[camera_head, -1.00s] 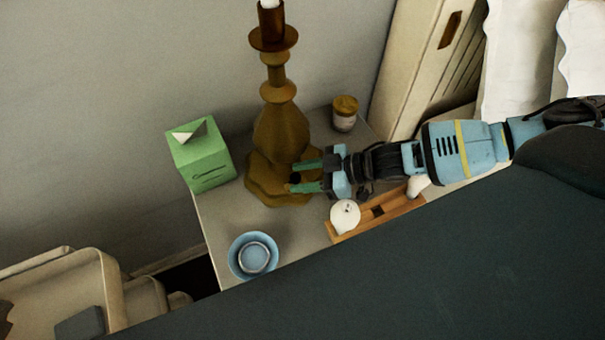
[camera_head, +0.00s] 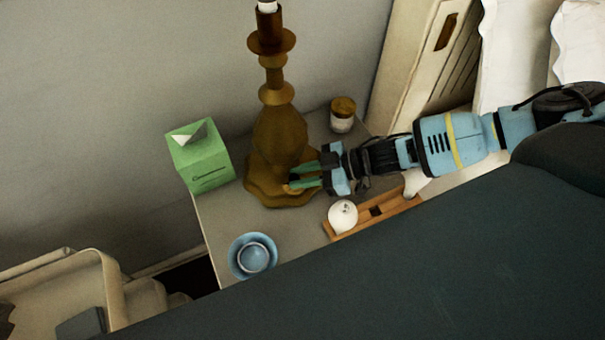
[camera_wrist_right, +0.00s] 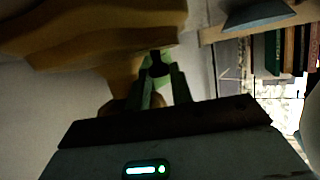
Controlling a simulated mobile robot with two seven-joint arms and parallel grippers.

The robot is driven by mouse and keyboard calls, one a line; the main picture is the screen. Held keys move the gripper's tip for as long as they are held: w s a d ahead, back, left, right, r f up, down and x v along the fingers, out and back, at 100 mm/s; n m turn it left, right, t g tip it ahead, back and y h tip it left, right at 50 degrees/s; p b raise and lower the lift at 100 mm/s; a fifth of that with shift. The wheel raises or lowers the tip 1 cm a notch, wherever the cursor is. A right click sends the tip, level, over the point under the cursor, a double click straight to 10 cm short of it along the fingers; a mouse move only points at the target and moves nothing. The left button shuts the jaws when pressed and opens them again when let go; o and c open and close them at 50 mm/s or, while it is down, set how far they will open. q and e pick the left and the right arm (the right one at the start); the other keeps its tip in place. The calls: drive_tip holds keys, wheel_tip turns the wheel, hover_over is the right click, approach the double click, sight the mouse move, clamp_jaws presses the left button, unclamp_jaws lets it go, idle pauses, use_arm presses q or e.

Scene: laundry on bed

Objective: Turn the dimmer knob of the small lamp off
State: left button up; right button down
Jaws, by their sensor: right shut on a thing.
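The small lamp (camera_head: 280,135) is a brown-gold turned column on a wide lobed base, standing on the nightstand. Its base also shows at the top left of the right wrist view (camera_wrist_right: 95,35). My right gripper (camera_head: 299,176) reaches in from the right, with its two green fingers against the front right of the lamp base. In the right wrist view its fingertips (camera_wrist_right: 157,72) are shut on a small dark knob (camera_wrist_right: 155,67) by the lamp base. In the head view the knob is mostly hidden by the fingers. My left gripper is not in view.
On the nightstand (camera_head: 222,225) are a green tissue box (camera_head: 203,165), a blue bowl (camera_head: 252,256), a small jar (camera_head: 342,115) and a wooden tray (camera_head: 372,215) with a white round candle (camera_head: 342,215). The dark bed (camera_head: 430,270) fills the lower right.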

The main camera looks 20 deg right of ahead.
drive_tip(key=shift+w+r+n+g+p, duration=0.1)
drive_tip(key=shift+w+n+g+p, duration=0.2)
drive_tip(key=shift+n+g, duration=0.65)
drive_tip(key=shift+w+n+g+y, duration=0.1)
drive_tip(key=shift+n+g+y, duration=0.3)
drive_tip(key=shift+n+g, duration=0.45)
drive_tip(key=shift+f+n+g, duration=0.25)
drive_tip(key=shift+n+g, duration=0.45)
drive_tip(key=shift+g, duration=0.4)
drive_tip(key=shift+w+n+g+b, duration=0.15)
drive_tip(key=shift+n+g+b, duration=0.5)
drive_tip(key=shift+n+g, duration=0.35)
drive_tip(key=shift+g, duration=0.3)
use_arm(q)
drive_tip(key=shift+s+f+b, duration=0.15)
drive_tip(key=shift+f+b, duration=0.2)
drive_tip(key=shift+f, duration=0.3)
use_arm(e)
drive_tip(key=shift+w+r+n+g+h, duration=0.1)
drive_tip(key=shift+n+g+h, duration=0.2)
drive_tip(key=shift+n+g, duration=0.2)
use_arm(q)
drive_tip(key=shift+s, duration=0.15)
